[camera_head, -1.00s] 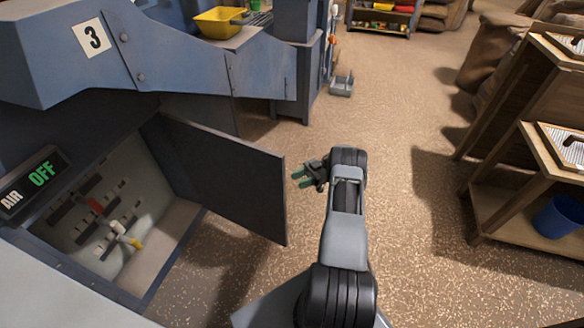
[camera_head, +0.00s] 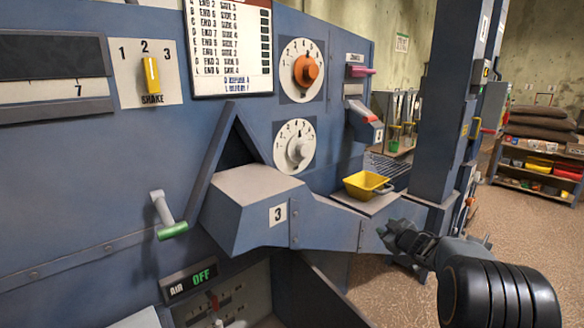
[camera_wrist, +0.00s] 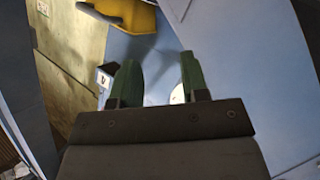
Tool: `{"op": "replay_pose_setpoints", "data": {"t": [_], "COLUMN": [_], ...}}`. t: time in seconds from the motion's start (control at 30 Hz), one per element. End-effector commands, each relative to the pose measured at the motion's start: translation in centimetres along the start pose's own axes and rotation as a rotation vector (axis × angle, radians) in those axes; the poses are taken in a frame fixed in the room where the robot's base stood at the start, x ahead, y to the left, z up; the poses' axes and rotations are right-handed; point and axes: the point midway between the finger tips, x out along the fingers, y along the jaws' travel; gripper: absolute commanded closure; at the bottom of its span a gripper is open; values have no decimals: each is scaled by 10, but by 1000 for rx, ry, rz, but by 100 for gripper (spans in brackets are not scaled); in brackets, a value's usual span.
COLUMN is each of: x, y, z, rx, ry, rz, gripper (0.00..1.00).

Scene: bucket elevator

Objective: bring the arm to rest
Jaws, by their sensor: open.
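My gripper (camera_head: 392,234) is at the lower right of the head view, in front of the blue machine and below the yellow scoop. My dark arm links run from it to the bottom right corner. In the wrist view my gripper (camera_wrist: 158,82) shows two green fingers spread apart with nothing between them. The fingers appear clear of the blue panels behind them, though the exact distance cannot be told.
The blue machine (camera_head: 110,150) fills the left, with a chute marked 3 (camera_head: 250,205) jutting out. A yellow scoop (camera_head: 366,184) sits on its ledge. A blue post (camera_head: 440,100) stands behind my gripper. The open cabinet door (camera_head: 318,295) is below. Floor (camera_head: 510,245) at right is clear.

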Motion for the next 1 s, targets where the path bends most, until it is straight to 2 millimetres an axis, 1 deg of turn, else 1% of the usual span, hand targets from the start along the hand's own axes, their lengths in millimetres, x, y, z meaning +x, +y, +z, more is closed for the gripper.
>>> {"op": "replay_pose_setpoints", "data": {"t": [0.03, 0.07, 0.1, 0.13, 0.17, 0.2, 0.27, 0.3, 0.37, 0.4, 0.5, 0.6, 0.7, 0.83, 1.0], "x": [-26, -41, -61, -77, -94, -117, -152, -176, -209, -230, -275, -307, -330, -345, -349], "y": [14, 16, 17, 16, 14, 8, -7, -19, -39, -53, -87, -114, -133, -147, -152], "z": [-40, -52, -66, -75, -82, -91, -100, -106, -111, -114, -118, -121, -123, -125, -124], "rx": [30, 58, 98, 131, 166, 213, 284, 330, 398, 437, 518, 571, 605, 627, 633], "ry": [-64, -113, -179, -231, -283, -352, -456, -522, -617, -674, -792, -876, -932, -971, -982], "rz": [61, 96, 133, 156, 172, 186, 183, 171, 139, 110, 29, -50, -112, -159, -174], "gripper": [59, 59, 59, 59, 59, 59, 59, 59, 59, 59, 59, 59, 59, 59, 59]}}
